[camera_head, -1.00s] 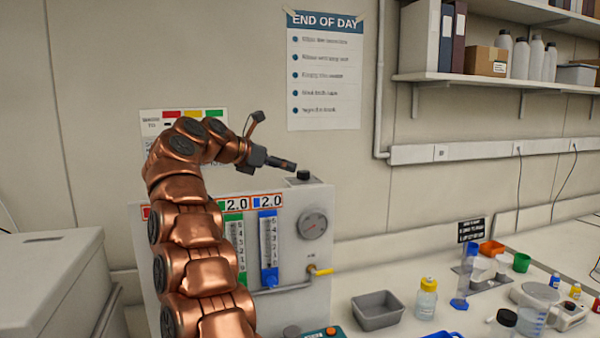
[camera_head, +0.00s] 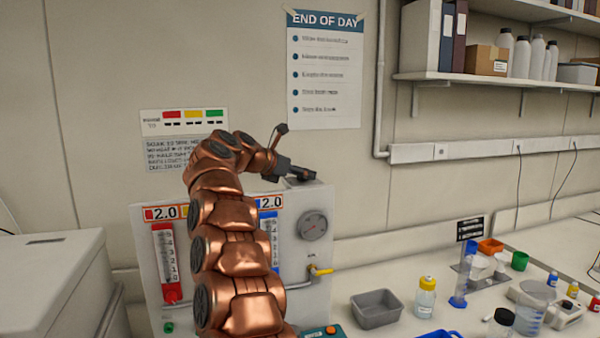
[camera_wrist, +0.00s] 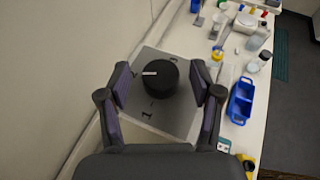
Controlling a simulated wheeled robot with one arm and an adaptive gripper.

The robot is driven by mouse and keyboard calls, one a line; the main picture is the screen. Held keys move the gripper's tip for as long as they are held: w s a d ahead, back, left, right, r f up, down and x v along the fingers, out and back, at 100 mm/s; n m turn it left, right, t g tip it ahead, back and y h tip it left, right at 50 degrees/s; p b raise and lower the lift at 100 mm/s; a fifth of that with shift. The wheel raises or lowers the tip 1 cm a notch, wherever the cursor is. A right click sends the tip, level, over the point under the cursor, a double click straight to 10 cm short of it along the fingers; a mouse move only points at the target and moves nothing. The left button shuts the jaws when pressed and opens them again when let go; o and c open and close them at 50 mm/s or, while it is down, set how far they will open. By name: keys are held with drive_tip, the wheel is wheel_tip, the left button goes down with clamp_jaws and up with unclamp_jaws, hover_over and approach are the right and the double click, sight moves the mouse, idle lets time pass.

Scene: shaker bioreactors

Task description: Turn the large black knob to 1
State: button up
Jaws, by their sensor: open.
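The large black knob (camera_wrist: 158,77) sits on a grey plate (camera_wrist: 180,121) on top of the panel box (camera_head: 322,266). A white pointer line on the knob points toward the left in the wrist view. My gripper (camera_wrist: 160,88) is open, with one finger on each side of the knob and gaps between pads and knob. In the head view my gripper (camera_head: 305,177) is at the top of the box and hides the knob.
The panel front carries flow tubes such as the red one (camera_head: 166,261), a round gauge (camera_head: 312,225) and a yellow valve (camera_head: 320,270). A grey bin (camera_head: 377,308) and bottles stand on the bench to the right. The wall is close behind the box.

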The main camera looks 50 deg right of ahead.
drive_tip(key=shift+c, duration=0.2)
drive_tip(key=c, duration=1.1)
